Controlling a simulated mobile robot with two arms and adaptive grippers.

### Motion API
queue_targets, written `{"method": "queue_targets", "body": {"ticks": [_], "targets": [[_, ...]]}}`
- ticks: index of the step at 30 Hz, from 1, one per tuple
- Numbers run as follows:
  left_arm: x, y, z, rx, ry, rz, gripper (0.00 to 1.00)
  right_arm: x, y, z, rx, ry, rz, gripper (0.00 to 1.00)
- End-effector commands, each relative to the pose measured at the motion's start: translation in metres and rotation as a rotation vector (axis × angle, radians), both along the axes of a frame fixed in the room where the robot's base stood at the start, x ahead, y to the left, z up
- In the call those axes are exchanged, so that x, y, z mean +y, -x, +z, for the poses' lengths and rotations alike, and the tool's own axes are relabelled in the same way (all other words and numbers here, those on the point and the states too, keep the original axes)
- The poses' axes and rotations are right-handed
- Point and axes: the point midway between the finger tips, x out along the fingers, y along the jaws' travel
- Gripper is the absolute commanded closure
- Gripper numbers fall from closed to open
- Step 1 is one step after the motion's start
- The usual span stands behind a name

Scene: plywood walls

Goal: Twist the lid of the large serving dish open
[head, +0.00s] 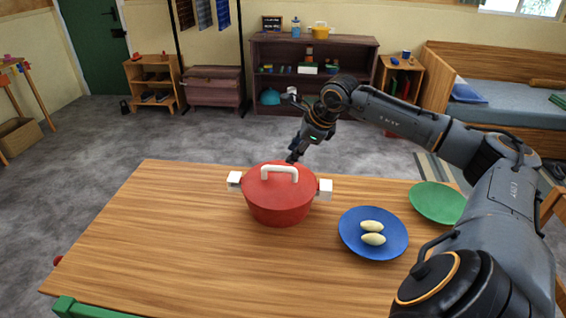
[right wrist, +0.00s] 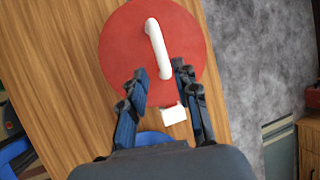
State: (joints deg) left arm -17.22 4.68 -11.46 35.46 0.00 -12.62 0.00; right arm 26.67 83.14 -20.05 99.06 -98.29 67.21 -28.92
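The large serving dish is a red pot (head: 277,207) with white side handles, standing on the wooden table. Its round red lid (head: 265,182) is on and has a white bar handle (head: 280,171). My right gripper (head: 293,157) is at the far side of the lid in the head view. In the right wrist view its two fingers (right wrist: 159,70) are open and apart, with the near end of the lid handle (right wrist: 157,48) showing between the tips. Whether they touch it I cannot tell. My left gripper is not in view.
A blue plate (head: 350,240) with two pale oval items (head: 372,232) sits right of the pot. A green plate (head: 437,202) is at the table's right. The table's left side (head: 150,235) is clear. A green chair (head: 90,309) stands at the front left.

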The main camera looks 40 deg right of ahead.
Motion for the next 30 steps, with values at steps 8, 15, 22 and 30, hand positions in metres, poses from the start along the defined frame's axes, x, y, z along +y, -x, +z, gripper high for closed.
{"method": "queue_targets", "body": {"ticks": [8,15,22,30], "targets": [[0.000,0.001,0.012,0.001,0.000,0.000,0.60,0.005,-0.029,-0.047,0.000,-0.007,-0.001,0.70],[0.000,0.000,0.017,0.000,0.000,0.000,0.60,0.005,-0.047,-0.078,-0.002,-0.004,-0.001,0.70],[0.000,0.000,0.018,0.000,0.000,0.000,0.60,0.006,-0.053,-0.089,-0.001,-0.002,0.000,0.70],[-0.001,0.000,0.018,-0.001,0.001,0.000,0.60,0.006,-0.053,-0.089,-0.002,-0.001,0.001,0.76]]}}
